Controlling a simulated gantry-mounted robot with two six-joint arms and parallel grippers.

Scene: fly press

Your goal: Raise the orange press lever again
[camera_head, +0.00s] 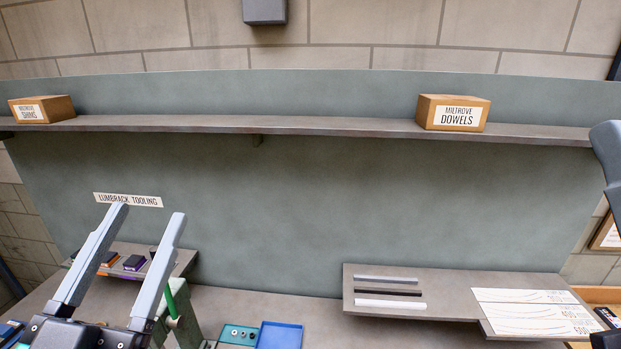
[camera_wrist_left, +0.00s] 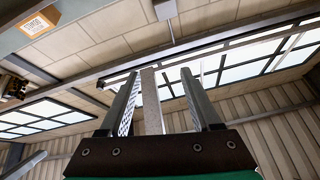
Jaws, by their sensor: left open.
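The orange press lever cannot be made out in either view. A green upright part with a grey-green body (camera_head: 185,318) shows at the bottom left of the head view, partly hidden behind my left gripper; I cannot tell whether it belongs to the press. My left gripper (camera_head: 148,213) points upward there, its two long grey fingers spread apart and nothing seen held. In the left wrist view the same open fingers (camera_wrist_left: 158,78) point towards the ceiling and windows. A pale grey bar shows between them; I cannot tell its distance.
A shelf (camera_head: 330,125) crosses the back panel, with a shims box (camera_head: 42,109) and a dowels box (camera_head: 453,113). A raised board (camera_head: 440,283) holds bars and printed sheets at right. A blue tray (camera_head: 279,336) and a teal piece (camera_head: 238,335) sit at the bottom.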

